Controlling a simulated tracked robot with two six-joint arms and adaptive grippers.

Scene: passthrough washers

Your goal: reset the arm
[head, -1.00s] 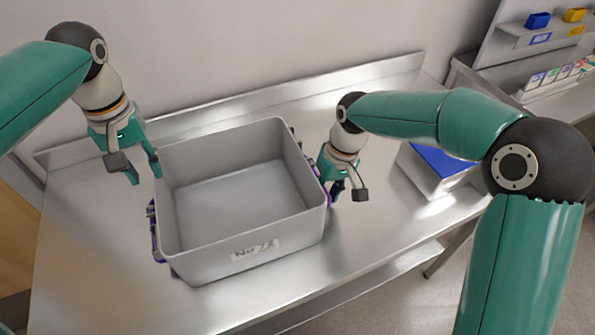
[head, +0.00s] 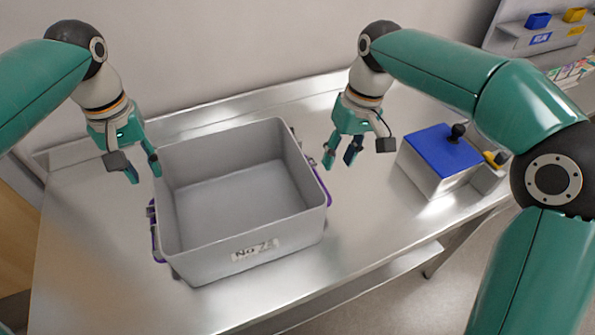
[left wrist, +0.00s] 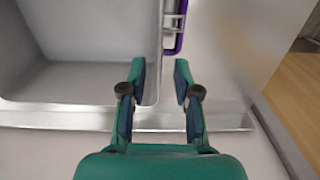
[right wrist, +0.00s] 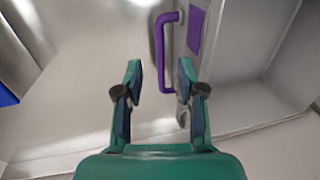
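My left gripper (head: 143,170) is open and empty, above the table at the back left corner of the grey bin. In the left wrist view its fingers (left wrist: 158,85) stand apart beside the bin's side, near a purple handle (left wrist: 174,30). My right gripper (head: 342,158) is open and empty, to the right of the bin and apart from it. In the right wrist view its fingers (right wrist: 160,85) stand apart, with a purple handle (right wrist: 166,50) beyond them.
The grey bin (head: 250,268) stands on the metal table (head: 90,250), its inside empty. A grey box with a blue top (head: 440,150) and a black knob stands at the right. A shelf with blue and yellow bins (head: 545,40) is at the far right.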

